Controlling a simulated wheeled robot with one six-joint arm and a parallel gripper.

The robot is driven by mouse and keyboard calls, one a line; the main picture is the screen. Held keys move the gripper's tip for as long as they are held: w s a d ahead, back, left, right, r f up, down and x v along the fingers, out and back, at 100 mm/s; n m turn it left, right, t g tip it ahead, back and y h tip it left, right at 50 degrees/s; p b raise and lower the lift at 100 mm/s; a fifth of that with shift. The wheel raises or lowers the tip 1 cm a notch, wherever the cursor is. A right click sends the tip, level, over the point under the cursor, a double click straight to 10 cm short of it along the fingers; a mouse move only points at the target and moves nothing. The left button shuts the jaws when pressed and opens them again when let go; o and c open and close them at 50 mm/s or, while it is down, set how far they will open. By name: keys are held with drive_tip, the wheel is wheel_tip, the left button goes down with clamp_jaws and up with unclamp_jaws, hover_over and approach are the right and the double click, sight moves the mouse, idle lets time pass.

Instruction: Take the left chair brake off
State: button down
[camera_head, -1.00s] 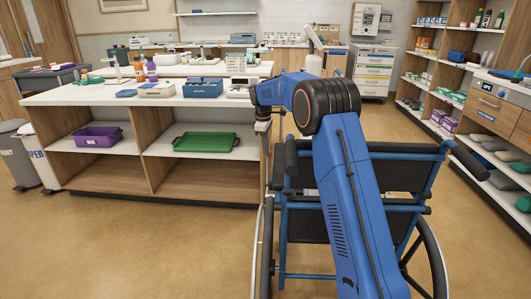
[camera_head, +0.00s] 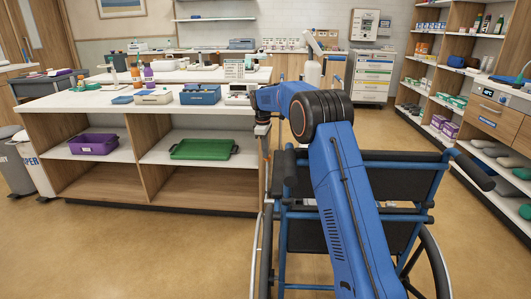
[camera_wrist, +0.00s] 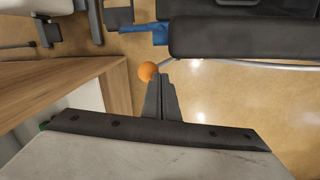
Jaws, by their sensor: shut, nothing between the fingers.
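The wheelchair (camera_head: 400,187) stands in front of me with its blue frame and black back, partly hidden behind my blue arm. In the wrist view, an orange ball knob (camera_wrist: 147,71) sits at the end of a thin grey rod, apparently the brake lever. My gripper (camera_wrist: 159,78) is shut and empty, with its fingertips pointing at the knob. The knob is just to the left of and beyond the tips; I cannot tell whether they touch. A dark padded chair part (camera_wrist: 240,37) lies to the right of the tips. The knob is not discernible in the head view.
A counter (camera_head: 190,104) with open shelves stands close to the left of the chair; its wooden side (camera_wrist: 118,92) is near my gripper in the wrist view. Shelving (camera_head: 465,95) is on the right. Floor is free at the front left.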

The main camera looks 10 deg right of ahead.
drive_tip(key=shift+s+a+f, duration=0.1)
drive_tip(key=shift+s+f, duration=0.05)
drive_tip(key=shift+f, duration=0.05)
wheel_tip(320, 180, up, 12)
drive_tip(key=a, duration=0.1)
idle(0.8)
drive_tip(key=shift+a+r, duration=0.1)
